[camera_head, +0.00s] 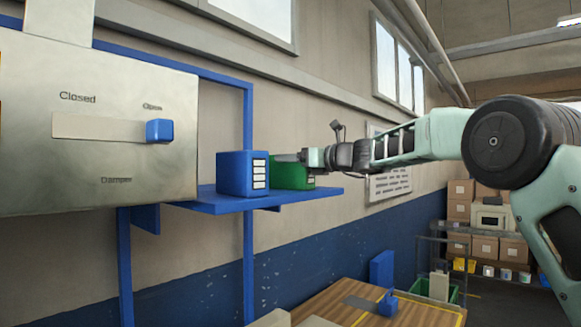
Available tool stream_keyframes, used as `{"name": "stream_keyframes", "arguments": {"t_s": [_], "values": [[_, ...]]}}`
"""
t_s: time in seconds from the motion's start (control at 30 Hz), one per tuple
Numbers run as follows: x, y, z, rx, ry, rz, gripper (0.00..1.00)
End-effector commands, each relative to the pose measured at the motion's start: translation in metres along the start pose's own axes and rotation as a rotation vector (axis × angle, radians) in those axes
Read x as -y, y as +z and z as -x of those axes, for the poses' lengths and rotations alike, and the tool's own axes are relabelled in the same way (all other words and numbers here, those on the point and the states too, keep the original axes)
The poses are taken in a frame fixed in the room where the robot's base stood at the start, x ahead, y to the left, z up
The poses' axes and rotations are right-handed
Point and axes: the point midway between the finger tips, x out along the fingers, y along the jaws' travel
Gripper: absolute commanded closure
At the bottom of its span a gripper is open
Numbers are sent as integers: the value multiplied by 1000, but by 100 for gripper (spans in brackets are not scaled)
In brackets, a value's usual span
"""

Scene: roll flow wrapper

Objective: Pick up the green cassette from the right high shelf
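The green cassette (289,174) stands on the blue high shelf (222,207), right beside a blue cassette (233,174). The blue cassette has a white label strip and hides part of the green one. My arm reaches in from the right. My gripper (290,158) is level with the top of the green cassette, its grey fingers pointing left over it. The fingers overlap the cassette's upper edge in the picture. I cannot tell whether they touch it, or whether they are open or shut.
A metal panel (100,180) with a blue slider knob (159,131) stands left of the shelf. A blue upright post (249,262) runs beside the shelf. A wooden table (350,300) with small items is below. Boxes (487,247) stand on racks at the back right.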

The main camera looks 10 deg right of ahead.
Motion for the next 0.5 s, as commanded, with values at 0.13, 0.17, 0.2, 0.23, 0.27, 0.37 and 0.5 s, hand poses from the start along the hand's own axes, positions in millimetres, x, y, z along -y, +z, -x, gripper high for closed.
{"name": "stream_keyframes", "arguments": {"t_s": [0.13,0.17,0.2,0.23,0.27,0.37,0.5], "values": [[0,-1,0,0,-1,0,24],[0,-1,0,0,-1,0,24],[0,-1,0,0,-1,0,32],[0,-1,0,0,-1,0,40],[0,-1,0,0,-1,0,49],[0,-1,0,0,0,0,76],[0,1,0,2,0,1,82]]}}
